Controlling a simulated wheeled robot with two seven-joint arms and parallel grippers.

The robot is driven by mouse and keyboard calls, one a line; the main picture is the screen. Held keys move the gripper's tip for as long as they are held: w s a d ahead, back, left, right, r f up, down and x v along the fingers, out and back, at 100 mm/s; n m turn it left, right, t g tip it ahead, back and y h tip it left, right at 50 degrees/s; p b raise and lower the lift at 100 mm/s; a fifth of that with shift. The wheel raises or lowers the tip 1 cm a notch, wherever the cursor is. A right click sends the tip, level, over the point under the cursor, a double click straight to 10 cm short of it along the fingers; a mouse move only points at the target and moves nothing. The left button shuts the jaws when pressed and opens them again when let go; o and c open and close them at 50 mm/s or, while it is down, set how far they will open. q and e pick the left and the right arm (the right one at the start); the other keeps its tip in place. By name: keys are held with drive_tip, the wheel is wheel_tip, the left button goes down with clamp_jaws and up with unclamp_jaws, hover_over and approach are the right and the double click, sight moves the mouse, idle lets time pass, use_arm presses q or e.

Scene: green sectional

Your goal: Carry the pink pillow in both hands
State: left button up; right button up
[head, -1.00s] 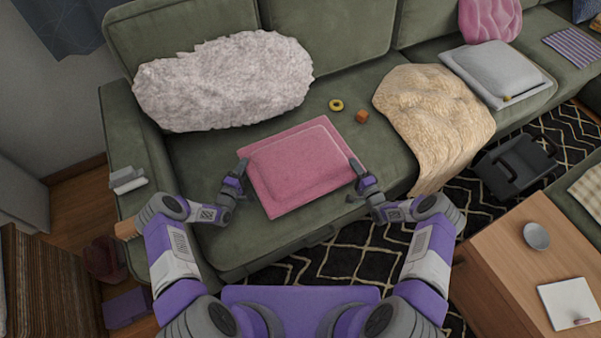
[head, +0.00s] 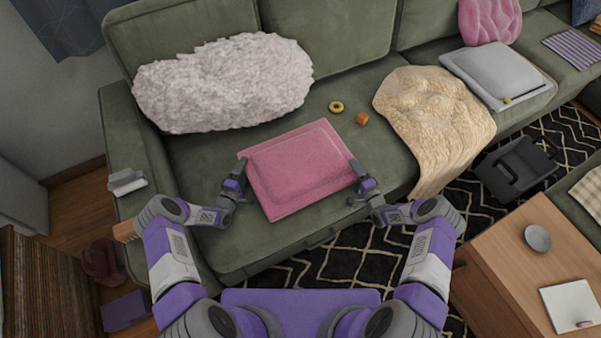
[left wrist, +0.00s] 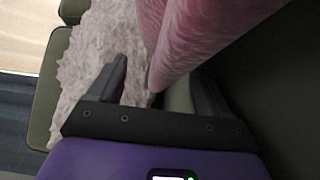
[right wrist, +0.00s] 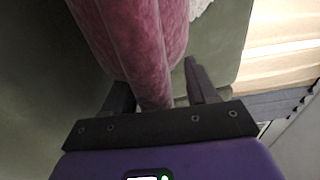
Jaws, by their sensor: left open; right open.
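The pink pillow (head: 298,168) lies on the seat of the green sectional, in the middle of the head view. My left gripper (head: 239,170) is open at its left edge, and my right gripper (head: 357,172) is open at its right edge. In the left wrist view the pillow's edge (left wrist: 178,45) reaches between the two open fingers (left wrist: 160,85). In the right wrist view the pillow's edge (right wrist: 150,70) also reaches between the open fingers (right wrist: 160,85). I cannot tell whether any finger touches it.
A fluffy whitish pillow (head: 225,82) leans on the backrest behind. A yellow ring (head: 336,106) and an orange block (head: 362,118) lie on the seat. A tan blanket (head: 435,120) drapes over the seat at right. A wooden table (head: 500,270) stands at front right.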

use_arm(q)
wheel_tip(320, 180, up, 10)
drive_tip(key=shift+f, duration=0.1)
idle(0.4)
use_arm(e)
drive_tip(key=shift+o, duration=0.3)
drive_tip(key=o, duration=0.3)
drive_tip(key=shift+o, duration=0.2)
drive_tip(key=v, duration=1.2)
